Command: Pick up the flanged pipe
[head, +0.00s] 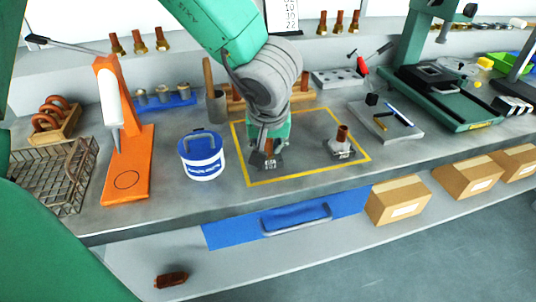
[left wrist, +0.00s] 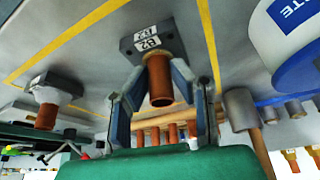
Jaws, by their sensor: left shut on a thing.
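A flanged pipe, a copper-brown tube on a dark square flange with a white label, is between the fingers of my left gripper (head: 268,140). Its flange (head: 265,161) shows below the fingers in the head view, inside the yellow outline at its left part. In the left wrist view the tube (left wrist: 160,82) stands between the two fingers of the left gripper (left wrist: 162,105), which is shut on it. I cannot tell whether the flange touches the bench. A second flanged pipe (head: 342,143) stands upright to the right, also in the left wrist view (left wrist: 52,94). My right gripper is not in view.
A white-and-blue tub (head: 202,158) stands left of the yellow outline (head: 308,172). An orange stand (head: 128,165) and wire basket (head: 55,172) are farther left. A mallet (head: 212,95) stands behind. A grey tray (head: 388,122) lies right. Cardboard boxes (head: 397,200) sit below.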

